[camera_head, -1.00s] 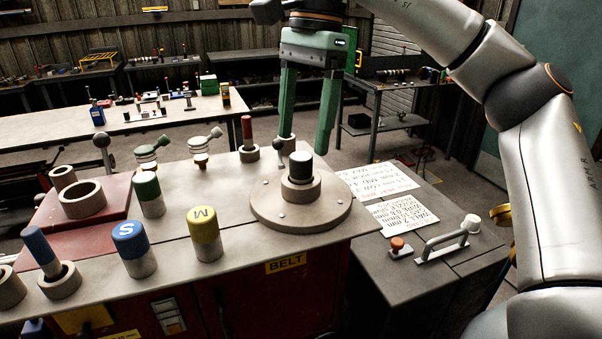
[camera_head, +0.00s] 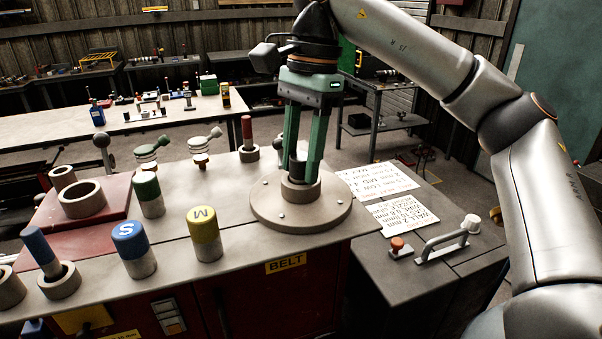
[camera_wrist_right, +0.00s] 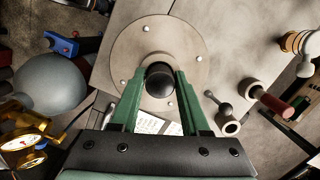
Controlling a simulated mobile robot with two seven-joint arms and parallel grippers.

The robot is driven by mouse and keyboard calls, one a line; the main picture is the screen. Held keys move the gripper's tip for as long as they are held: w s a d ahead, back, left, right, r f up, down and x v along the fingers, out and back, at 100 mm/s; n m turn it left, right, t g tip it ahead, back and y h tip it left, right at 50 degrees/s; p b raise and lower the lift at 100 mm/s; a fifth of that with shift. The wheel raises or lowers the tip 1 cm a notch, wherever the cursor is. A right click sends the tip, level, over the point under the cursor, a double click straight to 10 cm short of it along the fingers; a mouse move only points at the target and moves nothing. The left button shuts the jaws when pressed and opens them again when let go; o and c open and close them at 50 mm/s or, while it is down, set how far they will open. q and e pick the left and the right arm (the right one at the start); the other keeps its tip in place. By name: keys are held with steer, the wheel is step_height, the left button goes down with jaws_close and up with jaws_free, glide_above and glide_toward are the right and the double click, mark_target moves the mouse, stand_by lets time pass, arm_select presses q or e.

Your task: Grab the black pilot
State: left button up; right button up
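The black pilot (camera_head: 298,163) is a short dark cylinder standing upright in the collar of a round grey flange (camera_head: 270,209) on the machine top. My right gripper (camera_head: 300,172), with green fingers, points down with one finger on each side of the pilot. In the right wrist view, the pilot's dark round top (camera_wrist_right: 160,80) lies between the two fingertips (camera_wrist_right: 161,76). The fingers are very close to its sides; I cannot tell whether they press on it. The pilot is partly hidden by the fingers in the head view. My left gripper is not in view.
Blue (camera_head: 130,240), yellow (camera_head: 204,224) and green (camera_head: 146,186) capped cylinders stand left of the flange. A red-handled piece (camera_head: 248,133) stands behind it. Written sheets (camera_head: 402,216), a red button (camera_head: 397,244) and a metal handle (camera_head: 441,244) are to the right.

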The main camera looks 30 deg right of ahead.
jaws_close()
steer(key=shift+r, duration=0.2)
stand_by(0.4)
